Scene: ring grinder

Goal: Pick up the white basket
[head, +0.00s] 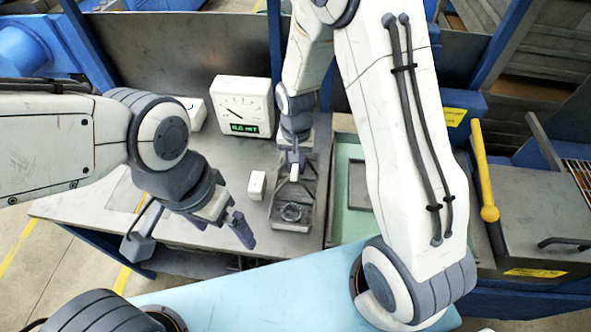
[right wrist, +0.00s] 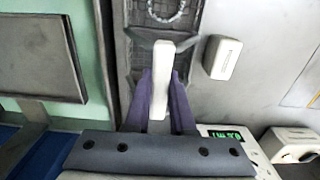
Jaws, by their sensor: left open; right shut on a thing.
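I see no plain white basket in either view. My right gripper (head: 293,160) is over the back end of a dark grey tray (head: 282,222), its fingers closed on a small white bar (right wrist: 160,80). The bar also shows in the head view (head: 294,173). A grey crosspiece flanks the bar; I cannot tell whether they are joined or whether the bar touches the tray. A ring (head: 291,212) lies in the tray's front part. My left gripper (head: 222,228) is open and empty, left of the tray near the table's front edge.
A small white block (head: 257,184) stands just left of the tray. A white box with a dial and green display (head: 243,106) stands behind it. A green-edged tray (head: 346,215) lies to the right. A yellow-handled lever (head: 485,175) stands further right.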

